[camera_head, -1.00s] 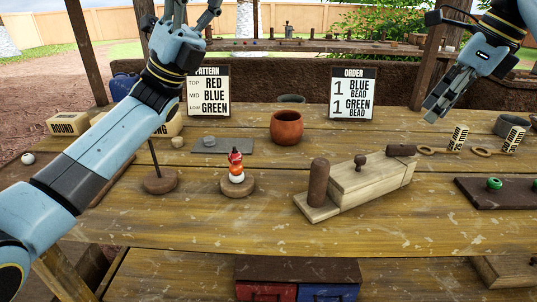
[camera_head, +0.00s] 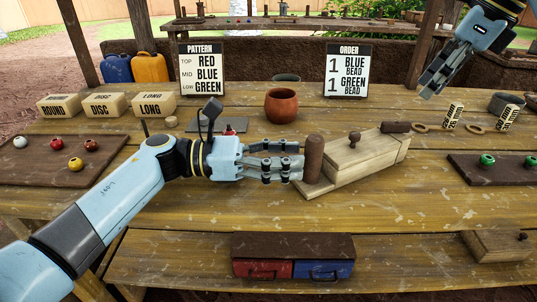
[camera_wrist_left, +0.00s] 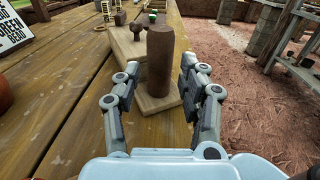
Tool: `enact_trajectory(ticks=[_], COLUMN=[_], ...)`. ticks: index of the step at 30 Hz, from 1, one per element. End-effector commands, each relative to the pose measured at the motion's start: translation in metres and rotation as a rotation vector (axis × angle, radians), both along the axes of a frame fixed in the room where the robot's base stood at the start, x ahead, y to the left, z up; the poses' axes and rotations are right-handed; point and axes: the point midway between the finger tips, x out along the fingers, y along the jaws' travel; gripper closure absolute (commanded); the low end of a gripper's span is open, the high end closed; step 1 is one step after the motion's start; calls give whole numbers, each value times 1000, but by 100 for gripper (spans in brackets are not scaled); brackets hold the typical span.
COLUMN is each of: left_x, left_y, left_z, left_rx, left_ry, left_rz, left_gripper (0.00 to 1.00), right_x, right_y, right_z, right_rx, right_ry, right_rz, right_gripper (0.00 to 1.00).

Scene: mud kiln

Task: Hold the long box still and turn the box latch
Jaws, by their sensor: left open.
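The long box (camera_head: 365,160) is pale wood and lies slantwise on the table right of centre. A thick brown post (camera_head: 314,158) stands upright at its near left end; it also shows in the left wrist view (camera_wrist_left: 160,62). A small knob (camera_head: 354,139) sits on the lid, and a dark brown block, perhaps the latch (camera_head: 396,127), is at the far right end. My left gripper (camera_head: 297,168) is open and level, its fingertips at the post. In the left wrist view the post stands between the spread fingers. My right gripper (camera_head: 430,88) hangs above the table's right side, away from the box.
A clay pot (camera_head: 281,105) stands behind the left gripper. A dark board (camera_head: 60,160) with several beads lies at left, another (camera_head: 490,170) with green beads at right. Two wooden keys or rings lie beyond the box. Pattern and order signs stand behind. The front tabletop is clear.

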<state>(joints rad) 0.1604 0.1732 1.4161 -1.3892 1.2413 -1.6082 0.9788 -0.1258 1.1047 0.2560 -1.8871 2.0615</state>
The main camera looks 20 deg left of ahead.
Motion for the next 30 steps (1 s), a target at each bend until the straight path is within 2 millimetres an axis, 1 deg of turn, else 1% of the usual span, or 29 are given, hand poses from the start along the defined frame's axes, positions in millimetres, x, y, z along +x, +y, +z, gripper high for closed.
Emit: enact_trajectory(ticks=[1,3,6,11,17,20,27,30], left_x=[3,7,11,13,13,13,13,13], left_y=[-9,-18,-28,-35,-35,-35,-35,-35], left_z=[1,1,1,1,1,1,1,1], left_rx=[-4,-4,-4,-2,-2,-2,-3,-3], left_ry=[-1,0,0,2,2,2,1,1], left_rz=[0,0,0,0,0,0,0,0], left_gripper=[58,58,58,58,58,69,100,100], right_x=[0,0,0,0,0,0,0,0], right_y=[0,0,0,0,0,0,0,0], right_z=[0,0,0,0,0,0,0,0], right_rx=[0,0,0,0,0,0,0,0], right_ry=[0,0,0,0,0,0,0,0], right_rz=[0,0,0,0,0,0,0,0], right_gripper=[62,62,62,62,62,62,62,62])
